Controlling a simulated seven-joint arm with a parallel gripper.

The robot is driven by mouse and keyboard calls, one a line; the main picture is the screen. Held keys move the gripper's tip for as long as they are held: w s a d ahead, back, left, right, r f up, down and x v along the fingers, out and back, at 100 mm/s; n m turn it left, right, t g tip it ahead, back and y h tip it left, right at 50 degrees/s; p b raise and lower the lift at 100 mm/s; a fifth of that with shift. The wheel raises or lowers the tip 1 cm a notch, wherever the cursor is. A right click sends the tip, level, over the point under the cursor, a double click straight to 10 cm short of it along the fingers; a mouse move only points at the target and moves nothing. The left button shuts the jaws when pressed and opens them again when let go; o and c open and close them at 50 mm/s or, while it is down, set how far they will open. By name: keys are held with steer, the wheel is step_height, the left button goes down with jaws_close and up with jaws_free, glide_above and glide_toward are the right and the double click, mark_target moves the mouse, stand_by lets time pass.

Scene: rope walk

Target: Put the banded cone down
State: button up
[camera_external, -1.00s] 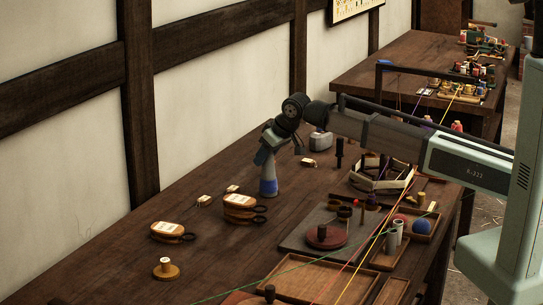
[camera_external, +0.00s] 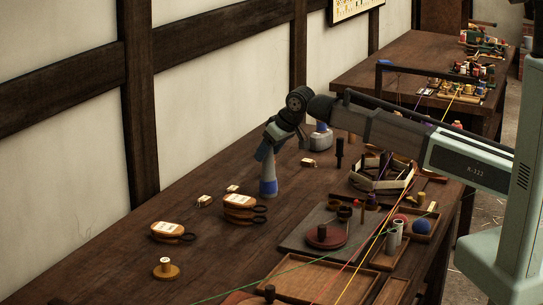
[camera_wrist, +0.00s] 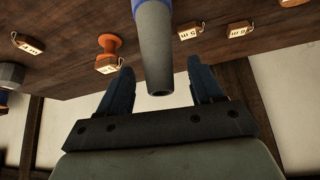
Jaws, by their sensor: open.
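The banded cone (camera_external: 268,176), grey with a blue band at its lower end, stands upright on the dark wooden table. In the wrist view the cone (camera_wrist: 153,45) points its narrow hollow tip toward me, with the blue band at the far end. My gripper (camera_external: 268,150) is just above the cone's top. In the wrist view its two dark fingers (camera_wrist: 160,72) are spread, one on each side of the tip, with gaps between them and the cone.
A slate board with a red disc (camera_external: 325,236) and stretched coloured strands are to the right. An orange spool (camera_wrist: 107,45) shows in the wrist view.

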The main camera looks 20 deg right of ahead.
steer(key=v, duration=0.9)
steer(key=shift+r, duration=0.2)
